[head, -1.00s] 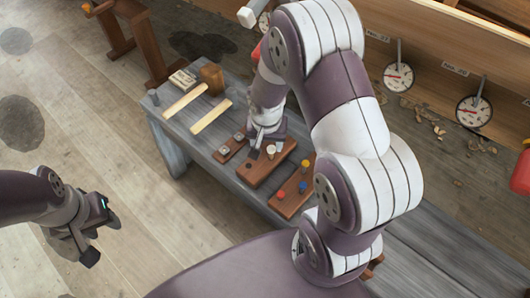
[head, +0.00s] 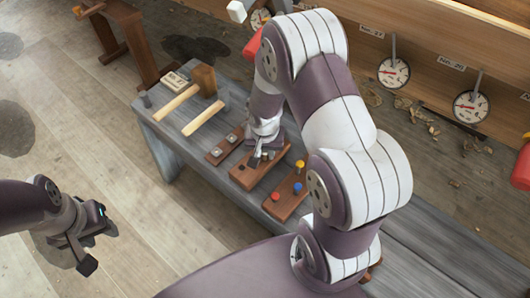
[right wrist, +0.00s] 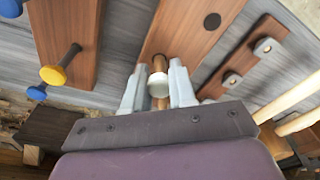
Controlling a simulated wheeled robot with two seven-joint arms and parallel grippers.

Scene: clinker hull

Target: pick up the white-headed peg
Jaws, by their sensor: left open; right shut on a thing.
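The white-headed peg (right wrist: 158,85) shows in the right wrist view between the two fingers of my right gripper (right wrist: 159,92), which is shut on it. A tan shaft shows beyond the white head, against the brown board (right wrist: 180,28). I cannot tell whether its end is still in the board. In the head view my right gripper (head: 258,158) is low over the board (head: 246,178) and hides most of the peg. My left gripper (head: 97,247) is open and empty over the floor at the left, away from the bench.
The grey bench (head: 225,188) also bears a board (head: 284,205) with yellow (head: 300,164), red (head: 275,196) and blue (head: 297,187) pegs, a small board (head: 223,148) with metal pieces, and mallets (head: 204,80). Dials (head: 394,73) hang behind.

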